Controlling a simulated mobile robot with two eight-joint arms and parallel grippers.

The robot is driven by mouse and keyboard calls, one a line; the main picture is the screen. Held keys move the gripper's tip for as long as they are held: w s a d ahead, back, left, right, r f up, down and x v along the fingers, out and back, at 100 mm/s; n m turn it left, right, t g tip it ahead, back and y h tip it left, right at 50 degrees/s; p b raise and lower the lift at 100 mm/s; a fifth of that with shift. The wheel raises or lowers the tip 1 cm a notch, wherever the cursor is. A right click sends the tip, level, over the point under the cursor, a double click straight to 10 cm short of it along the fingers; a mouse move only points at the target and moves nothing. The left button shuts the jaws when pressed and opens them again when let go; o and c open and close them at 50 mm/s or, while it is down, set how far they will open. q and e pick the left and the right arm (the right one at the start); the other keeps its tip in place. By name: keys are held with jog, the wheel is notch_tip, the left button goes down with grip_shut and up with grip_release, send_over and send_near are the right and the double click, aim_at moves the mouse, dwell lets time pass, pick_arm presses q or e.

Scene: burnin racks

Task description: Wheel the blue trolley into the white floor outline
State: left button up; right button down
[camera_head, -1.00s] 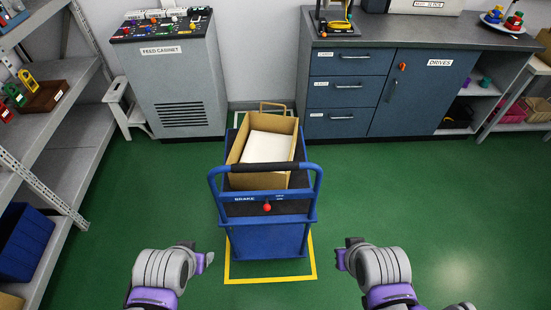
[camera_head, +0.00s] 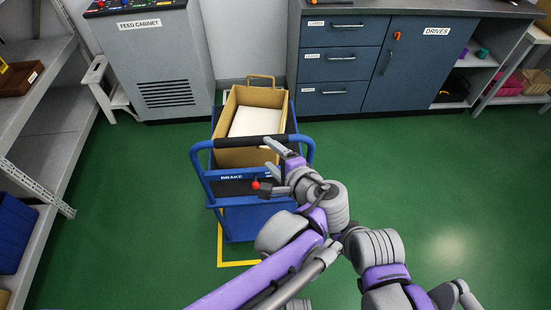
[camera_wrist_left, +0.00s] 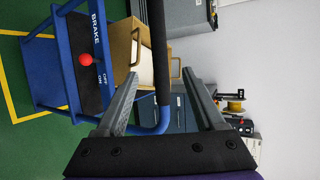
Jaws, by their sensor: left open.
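The blue trolley (camera_head: 240,227) stands upright with a black-gripped push handle (camera_head: 232,142) facing me. An open cardboard box (camera_head: 229,158) with a white inside rides on it. A red brake knob (camera_head: 255,185) sits below the handle. My left gripper (camera_head: 268,154) is open at the handle's right half. In the left wrist view the handle bar (camera_wrist_left: 158,45) passes between its spread fingers (camera_wrist_left: 160,88); contact is unclear.
A yellow floor line (camera_head: 238,264) runs around the trolley's near side. A feed cabinet (camera_head: 155,60) and blue drawers (camera_head: 340,66) with a drives cupboard (camera_head: 418,85) stand along the back. Shelving (camera_head: 50,150) is at left. Green floor (camera_head: 450,180) is clear at right.

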aim_at(256, 142)
pick_arm(q)
jog(key=x, duration=0.8)
jog(key=shift+w+a+f, duration=0.1)
jog(key=shift+w+a, duration=0.05)
jog(key=shift+w, duration=0.05)
grip_shut()
